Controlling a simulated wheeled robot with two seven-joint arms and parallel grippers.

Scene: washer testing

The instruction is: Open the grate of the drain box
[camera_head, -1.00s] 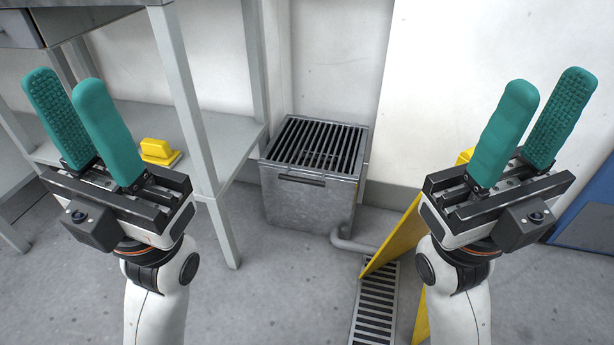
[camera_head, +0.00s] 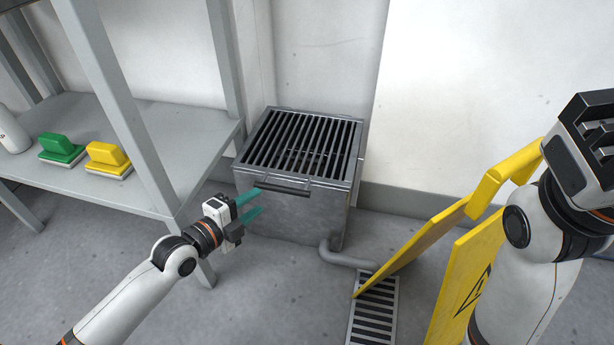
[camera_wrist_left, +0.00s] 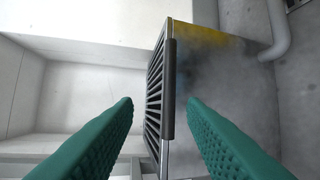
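The drain box (camera_head: 300,212) is a grey metal box against the wall, in the middle of the head view. Its dark slatted grate (camera_head: 306,142) lies flat and closed on top, with a dark bar handle (camera_head: 281,187) at the front edge. My left gripper (camera_head: 256,203) is open just in front of the box, at the handle's left end. In the left wrist view the handle (camera_wrist_left: 168,90) lies between the two green fingers, beyond their tips, and the fingers do not grip it.
A yellow folding sign (camera_head: 468,262) stands right of the box, close to my right arm. A grey pipe (camera_head: 350,258) runs from the box to a floor drain (camera_head: 373,312). A grey shelf table (camera_head: 150,150) with green (camera_head: 62,149) and yellow (camera_head: 108,158) brushes stands left.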

